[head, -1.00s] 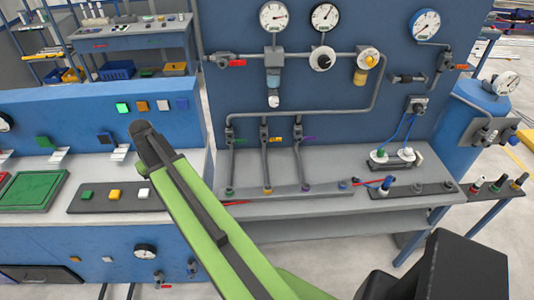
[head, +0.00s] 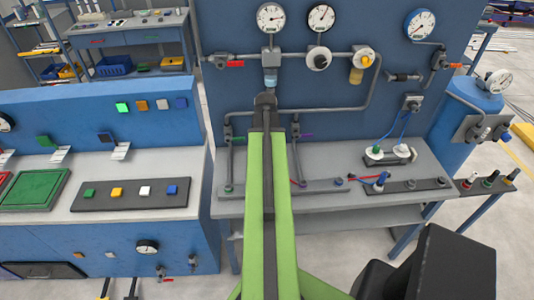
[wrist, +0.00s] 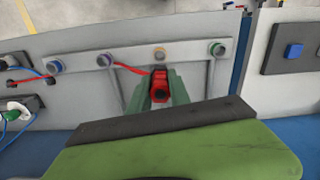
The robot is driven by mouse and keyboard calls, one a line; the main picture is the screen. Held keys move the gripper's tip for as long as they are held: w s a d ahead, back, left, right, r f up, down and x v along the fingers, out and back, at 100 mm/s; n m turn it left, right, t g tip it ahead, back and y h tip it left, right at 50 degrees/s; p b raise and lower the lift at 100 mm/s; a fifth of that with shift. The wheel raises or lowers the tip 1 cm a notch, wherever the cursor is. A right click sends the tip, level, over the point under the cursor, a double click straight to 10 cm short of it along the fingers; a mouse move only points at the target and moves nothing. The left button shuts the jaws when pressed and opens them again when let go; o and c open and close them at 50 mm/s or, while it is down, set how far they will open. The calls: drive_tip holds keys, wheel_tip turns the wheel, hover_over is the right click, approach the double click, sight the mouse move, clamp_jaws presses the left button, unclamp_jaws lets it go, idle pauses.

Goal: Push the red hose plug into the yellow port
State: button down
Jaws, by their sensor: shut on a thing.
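My gripper (wrist: 160,98) is shut on the red hose plug (wrist: 159,90) in the wrist view, with a green finger on either side. The plug is apart from the port strip (wrist: 80,63), its round end facing the camera. The yellow port (wrist: 159,53) is on the strip just above the plug in the picture. In the head view my arm hides the yellow port, the plug and the gripper's fingers. The red hose (wrist: 130,69) runs left from the plug; part of it shows in the head view (head: 362,179).
The purple port (wrist: 103,60) and green port (wrist: 217,48) flank the yellow one. The blue port (wrist: 55,66) is farther left. Grey pipes (head: 318,136) rise behind the strip. A white-and-green fitting with blue hoses (head: 374,153) stands at the right on the bench.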

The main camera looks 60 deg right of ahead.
wheel_tip(320, 180, down, 9)
drive_tip(key=b, duration=0.8)
drive_tip(key=shift+b, duration=0.4)
drive_tip(key=shift+s, duration=0.1)
drive_tip(key=shift+f, duration=0.2)
drive_tip(key=shift+f+b, duration=0.5)
drive_tip(key=shift+b, duration=0.15)
drive_tip(key=shift+f+b, duration=1.05)
drive_tip(key=shift+r, duration=0.1)
drive_tip(key=c, duration=1.1)
unclamp_jaws()
